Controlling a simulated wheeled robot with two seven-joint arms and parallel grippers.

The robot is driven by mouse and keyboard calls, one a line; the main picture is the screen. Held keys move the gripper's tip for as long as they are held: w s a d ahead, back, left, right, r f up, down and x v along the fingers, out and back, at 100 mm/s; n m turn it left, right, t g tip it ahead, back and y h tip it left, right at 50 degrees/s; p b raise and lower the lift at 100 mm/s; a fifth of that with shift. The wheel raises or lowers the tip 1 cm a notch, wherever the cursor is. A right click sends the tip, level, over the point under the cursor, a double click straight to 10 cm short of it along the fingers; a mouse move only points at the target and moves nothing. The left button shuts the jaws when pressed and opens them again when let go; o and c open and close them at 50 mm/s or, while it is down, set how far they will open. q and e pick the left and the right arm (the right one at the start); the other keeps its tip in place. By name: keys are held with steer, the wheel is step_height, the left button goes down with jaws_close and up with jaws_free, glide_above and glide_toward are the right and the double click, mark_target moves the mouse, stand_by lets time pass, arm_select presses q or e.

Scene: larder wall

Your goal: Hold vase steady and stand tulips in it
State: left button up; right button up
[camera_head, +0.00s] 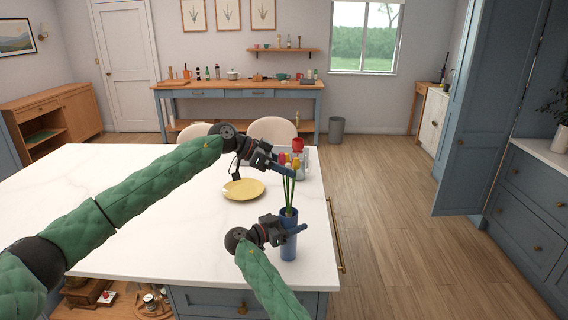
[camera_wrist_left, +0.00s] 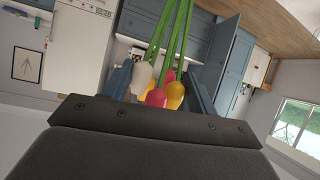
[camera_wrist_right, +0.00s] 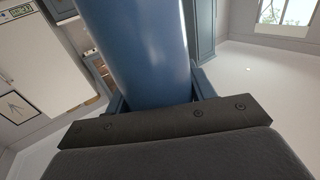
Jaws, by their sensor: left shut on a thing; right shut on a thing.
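The blue vase (camera_head: 289,246) stands upright near the right front edge of the white island. My right gripper (camera_head: 290,231) is shut on its upper body. The vase also fills the middle of the right wrist view (camera_wrist_right: 150,50). The tulips (camera_head: 289,190) are upright above the vase, stems down, with lower ends at the vase's mouth; how deep they reach inside is hidden. My left gripper (camera_head: 284,171) is shut on the stems just below the blooms. White, pink and yellow blooms (camera_wrist_left: 157,97) show between its fingers in the left wrist view.
A yellow plate (camera_head: 243,189) lies on the island (camera_head: 150,200), left of the tulips. A red-topped item (camera_head: 298,145) shows behind the blooms; it is partly hidden. Two chairs (camera_head: 272,130) stand behind the island. The island's left part is clear.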

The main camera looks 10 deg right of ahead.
arm_select(q)
steer(key=shift+f, duration=0.1)
steer(key=o, duration=1.2)
steer(key=shift+a, duration=0.1)
steer(key=v, duration=1.2)
arm_select(e)
steer(key=o, duration=1.2)
steer(key=shift+o, duration=0.2)
